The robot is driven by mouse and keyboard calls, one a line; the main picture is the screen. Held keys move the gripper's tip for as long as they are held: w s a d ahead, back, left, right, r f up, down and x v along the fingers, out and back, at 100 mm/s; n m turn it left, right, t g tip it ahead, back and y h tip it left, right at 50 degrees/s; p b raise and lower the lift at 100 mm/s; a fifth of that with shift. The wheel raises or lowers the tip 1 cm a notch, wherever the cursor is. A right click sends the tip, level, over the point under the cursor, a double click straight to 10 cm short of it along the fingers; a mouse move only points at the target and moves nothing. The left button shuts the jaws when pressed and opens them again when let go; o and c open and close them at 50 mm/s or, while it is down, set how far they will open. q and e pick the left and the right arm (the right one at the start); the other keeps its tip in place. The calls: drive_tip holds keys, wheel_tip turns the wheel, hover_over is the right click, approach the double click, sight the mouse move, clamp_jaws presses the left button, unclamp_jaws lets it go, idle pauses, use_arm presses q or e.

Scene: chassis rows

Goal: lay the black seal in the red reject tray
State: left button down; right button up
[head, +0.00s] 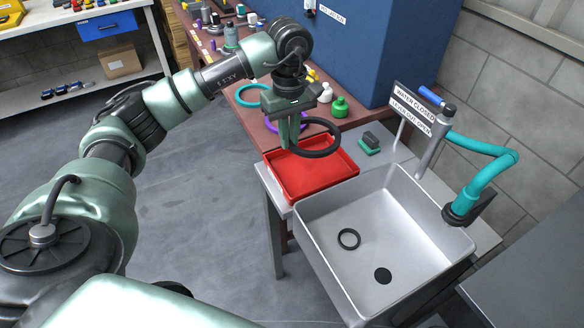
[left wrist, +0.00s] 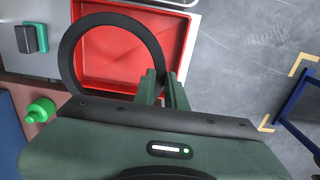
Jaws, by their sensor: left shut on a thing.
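The black seal (head: 319,154) is a large ring held by my left gripper (head: 291,140) above the red reject tray (head: 300,180). In the left wrist view, the gripper's fingers (left wrist: 163,84) are closed on the edge of the seal (left wrist: 66,65). The ring hangs out to the left of the fingers, over the red tray (left wrist: 120,58). The tray looks empty in its visible part. My right gripper is not in view.
A steel sink (head: 330,262) adjoins the tray, with a smaller dark ring (head: 349,239) and a round drain (head: 383,275) inside. A green bottle (head: 340,107) and a green block with a dark top (head: 369,146) stand behind the tray. A teal hose (head: 480,180) is at right.

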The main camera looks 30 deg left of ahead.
sight(290, 178)
use_arm(q)
wheel_tip(290, 178, down, 11)
drive_tip(key=shift+f+p, duration=0.1)
drive_tip(key=shift+p, duration=0.5)
drive_tip(key=shift+f, duration=0.1)
drive_tip(key=c, duration=1.5)
unclamp_jaws()
drive_tip(key=shift+o, duration=0.2)
wheel_tip(290, 178, up, 12)
drive_tip(key=shift+r+b, duration=0.2)
drive_tip(key=shift+b, duration=0.8)
